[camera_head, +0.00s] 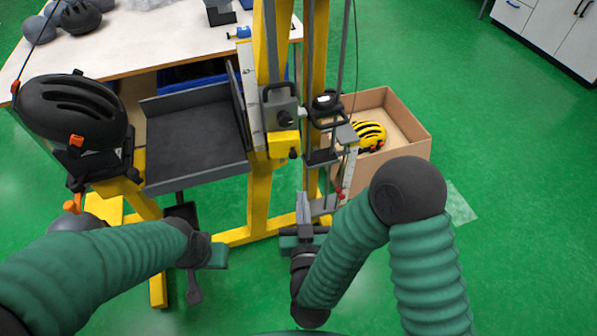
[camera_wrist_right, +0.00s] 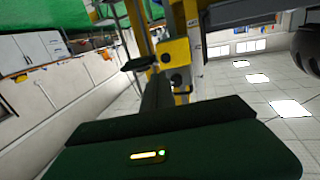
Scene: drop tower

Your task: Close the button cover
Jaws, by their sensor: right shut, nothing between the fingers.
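The yellow-and-grey control box (camera_head: 283,136) is on the tower's front and has a dark round knob. A yellow box with a dark round part (camera_wrist_right: 174,52) also shows in the right wrist view, past the fingers. I cannot clearly make out the button cover or tell whether it is open. My right gripper (camera_head: 303,205) is shut and empty, below the control box and in front of the tower's lower part. Its dark fingers (camera_wrist_right: 156,97) point toward the tower. My left gripper (camera_head: 184,212) is below the grey tray; its finger opening is unclear.
The grey tray (camera_head: 195,175) is left of the tower, with a black helmet (camera_head: 72,108) beside it. A cardboard box (camera_head: 405,118) with a yellow helmet (camera_head: 369,135) stands behind right. A white-topped table (camera_head: 150,48) is at the back left. Green floor is open at right.

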